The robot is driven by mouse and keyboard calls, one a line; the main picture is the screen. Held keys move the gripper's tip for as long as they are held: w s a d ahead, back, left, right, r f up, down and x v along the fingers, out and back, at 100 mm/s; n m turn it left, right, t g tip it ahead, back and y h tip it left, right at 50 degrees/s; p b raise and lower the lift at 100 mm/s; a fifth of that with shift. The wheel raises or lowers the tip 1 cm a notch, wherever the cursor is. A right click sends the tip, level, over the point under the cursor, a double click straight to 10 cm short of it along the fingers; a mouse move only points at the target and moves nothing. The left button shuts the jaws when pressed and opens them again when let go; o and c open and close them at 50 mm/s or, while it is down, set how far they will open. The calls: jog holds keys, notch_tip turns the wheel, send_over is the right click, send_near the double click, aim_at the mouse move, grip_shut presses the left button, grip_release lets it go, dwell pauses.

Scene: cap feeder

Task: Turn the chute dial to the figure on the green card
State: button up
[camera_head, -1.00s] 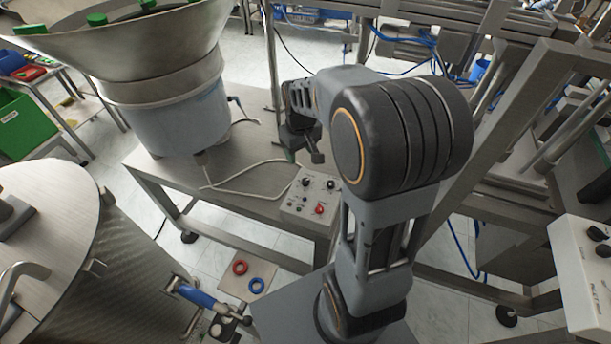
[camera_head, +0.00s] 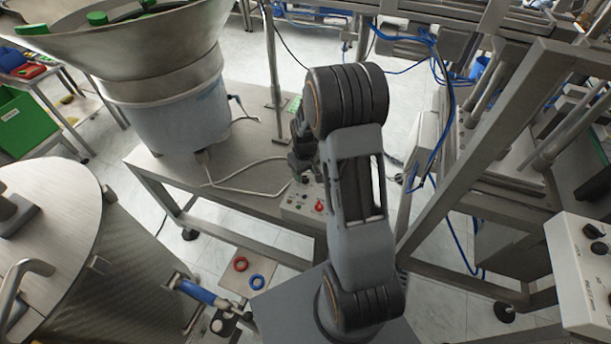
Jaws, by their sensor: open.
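A small grey control box (camera_head: 293,208) sits on the steel table, with a red button (camera_head: 319,206) and small dark knobs on its top. My gripper (camera_head: 303,176) is over the back edge of this box, pointing down, and hides part of its top. It is open, and I see nothing between its fingers. I cannot tell whether it touches a knob. A small green card (camera_head: 295,104) shows behind my arm near the upright post; its figure is too small to read. Dial markings are also unreadable.
A large steel bowl feeder (camera_head: 165,75) with green caps stands left of the box. A grey cable (camera_head: 240,178) lies on the steel table (camera_head: 165,168). A second box with black knobs (camera_head: 590,270) is at right. A steel drum (camera_head: 70,250) stands at lower left.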

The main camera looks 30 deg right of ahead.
aim_at(305, 179)
jog(key=shift+f, duration=1.25)
jog(key=shift+c, duration=0.4)
jog(key=c, duration=0.9)
jog(key=shift+o, duration=0.2)
